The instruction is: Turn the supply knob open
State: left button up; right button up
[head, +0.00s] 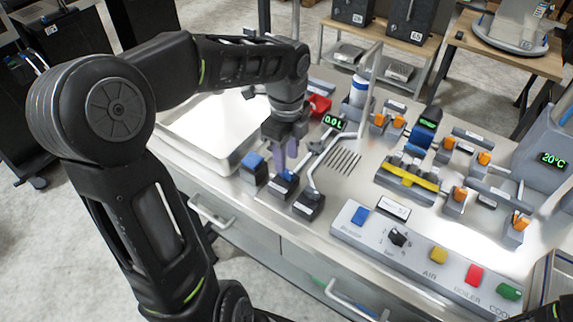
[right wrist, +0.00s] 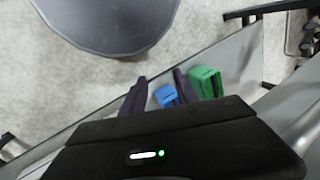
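My left gripper (head: 285,162) points down over the row of small dispenser valves at the front left of the counter. Its dark fingertips are just above or at a blue knob (head: 287,179) on a dark base; I cannot tell whether they touch it, nor how far apart they are. Another blue knob (head: 253,162) stands to the left, clear of the fingers. No readable label shows which knob is the supply knob.
A front panel (head: 345,235) carries blue, yellow, red and green buttons and a black dial (head: 398,237). Orange-handled valves and a yellow-striped bar (head: 410,178) stand further right.

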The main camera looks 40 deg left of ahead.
aim_at(286, 174)
pick_arm(q)
notch_tip(286, 174, down, 4)
jog(key=shift+f, duration=0.15)
jog(key=shift+c, duration=0.4)
grip_shut()
